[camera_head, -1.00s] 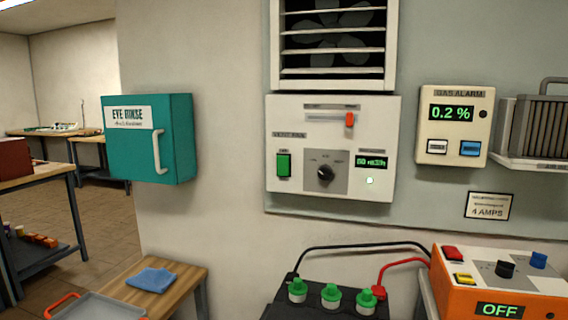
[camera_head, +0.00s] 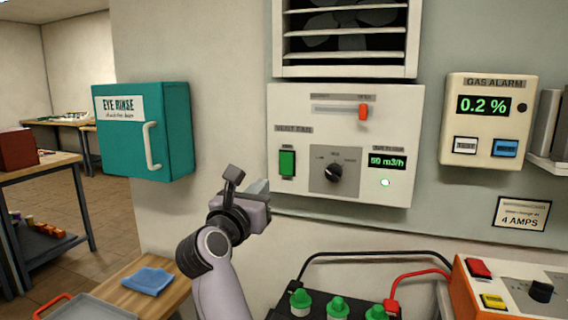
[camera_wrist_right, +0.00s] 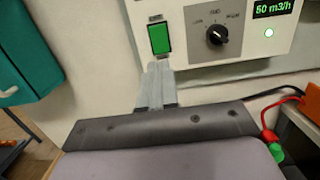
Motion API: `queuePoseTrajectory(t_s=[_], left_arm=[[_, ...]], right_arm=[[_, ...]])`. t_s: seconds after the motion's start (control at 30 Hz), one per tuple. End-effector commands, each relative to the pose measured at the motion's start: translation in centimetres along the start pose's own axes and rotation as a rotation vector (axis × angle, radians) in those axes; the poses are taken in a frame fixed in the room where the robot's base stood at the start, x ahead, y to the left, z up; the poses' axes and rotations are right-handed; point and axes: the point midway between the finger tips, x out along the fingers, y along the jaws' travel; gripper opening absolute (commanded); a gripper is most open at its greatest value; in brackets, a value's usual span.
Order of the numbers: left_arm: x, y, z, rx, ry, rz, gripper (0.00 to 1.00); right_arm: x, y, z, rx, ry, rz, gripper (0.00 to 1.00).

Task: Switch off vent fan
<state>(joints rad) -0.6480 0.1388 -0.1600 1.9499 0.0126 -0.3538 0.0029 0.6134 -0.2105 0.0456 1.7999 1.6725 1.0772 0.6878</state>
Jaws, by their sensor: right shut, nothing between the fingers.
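The white vent fan panel (camera_head: 290,110) is on the wall below the louvred vent (camera_head: 345,70). It has a green lit rocker switch (camera_head: 287,163) at the left, a black rotary knob (camera_head: 333,172), an orange slider (camera_head: 363,111) near the right end of its slot, and a display reading 50 m3/h (camera_head: 387,161) with a lit lamp. My right gripper (camera_head: 262,188) is shut and empty, below and left of the panel. In the right wrist view its fingertips (camera_wrist_right: 157,70) point at the panel's lower edge, just below the green switch (camera_wrist_right: 159,38). My left gripper is not in view.
A teal eye rinse box (camera_head: 140,125) hangs at the left. The gas alarm (camera_head: 488,120) reads 0.2 % at the right. Below stand a battery with green caps (camera_head: 337,306), black and red cables, and an orange charger (camera_head: 465,295). A blue cloth (camera_head: 148,281) lies on a wooden bench.

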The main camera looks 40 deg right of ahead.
Motion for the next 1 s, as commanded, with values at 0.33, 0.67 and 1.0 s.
queuePoseTrajectory(t_s=[0.33,0.67,1.0], left_arm=[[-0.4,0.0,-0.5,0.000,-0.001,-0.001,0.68],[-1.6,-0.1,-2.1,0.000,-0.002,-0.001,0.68],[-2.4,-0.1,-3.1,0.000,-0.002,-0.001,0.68]], right_arm=[[1.7,-0.1,0.3,-0.006,-0.007,-0.003,0.00],[8.6,-0.1,0.5,-0.009,-0.007,-0.004,0.00],[13.4,-0.1,0.3,-0.006,-0.006,-0.001,0.00]])
